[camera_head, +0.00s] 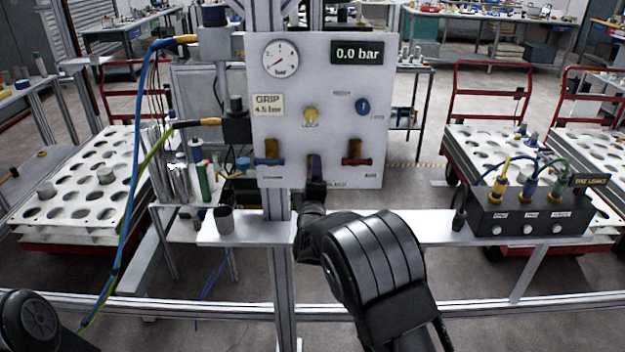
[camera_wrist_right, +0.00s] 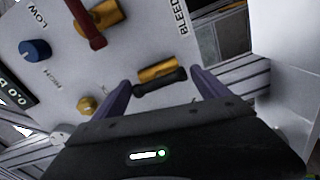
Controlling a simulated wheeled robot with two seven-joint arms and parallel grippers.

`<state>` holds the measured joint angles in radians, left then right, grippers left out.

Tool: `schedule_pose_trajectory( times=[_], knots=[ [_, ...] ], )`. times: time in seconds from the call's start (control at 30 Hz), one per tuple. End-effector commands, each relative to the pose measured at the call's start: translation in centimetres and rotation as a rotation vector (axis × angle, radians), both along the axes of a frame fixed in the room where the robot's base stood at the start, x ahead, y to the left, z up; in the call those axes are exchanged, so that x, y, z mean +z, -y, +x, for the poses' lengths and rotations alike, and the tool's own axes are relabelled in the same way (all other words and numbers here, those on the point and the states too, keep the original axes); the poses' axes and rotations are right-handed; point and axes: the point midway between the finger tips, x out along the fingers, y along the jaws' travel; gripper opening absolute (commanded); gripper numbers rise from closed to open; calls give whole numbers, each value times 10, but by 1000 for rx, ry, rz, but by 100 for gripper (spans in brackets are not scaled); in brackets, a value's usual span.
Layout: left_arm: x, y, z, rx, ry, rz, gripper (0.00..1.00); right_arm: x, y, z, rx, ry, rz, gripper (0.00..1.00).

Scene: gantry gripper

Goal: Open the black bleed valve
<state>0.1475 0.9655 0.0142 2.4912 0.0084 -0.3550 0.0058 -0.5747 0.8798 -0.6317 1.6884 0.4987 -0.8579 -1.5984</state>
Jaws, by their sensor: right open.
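A black-handled valve (camera_wrist_right: 168,80) with a brass body sits on the grey panel (camera_head: 220,75). In the right wrist view, its handle lies along the body, between the two purple fingers of my right gripper (camera_wrist_right: 160,78). The fingers are apart, one near each end of the handle; I cannot tell whether they touch it. In the head view, my right gripper (camera_head: 315,170) is at the panel's lower middle and hides this valve. The word BLEED (camera_wrist_right: 182,17) is printed near the panel's edge, beside the red-handled valve. My left gripper is out of view.
A blue-handled valve (camera_head: 268,161) is left of my right gripper, and a red-handled valve (camera_head: 357,161) is right of it. Above are a yellow knob (camera_head: 310,115) and a blue knob (camera_head: 363,106). The display (camera_head: 357,52) reads 0.0 bar. A black box (camera_head: 530,212) stands right.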

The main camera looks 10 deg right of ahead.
Motion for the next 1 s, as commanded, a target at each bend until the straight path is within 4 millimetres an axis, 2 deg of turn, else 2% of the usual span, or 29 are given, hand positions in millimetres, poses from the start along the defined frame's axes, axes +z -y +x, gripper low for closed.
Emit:
schedule_pose_trajectory(
  times=[0.4, 0.5, 1.0],
  knots=[
    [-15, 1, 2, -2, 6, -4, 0, -1, -16, -58, 2, 1, 1, 85],
    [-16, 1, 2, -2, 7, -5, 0, -1, -18, -68, 1, -1, 0, 85],
    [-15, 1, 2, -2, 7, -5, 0, -1, -19, -71, 2, 7, 43, 85]
  ],
)
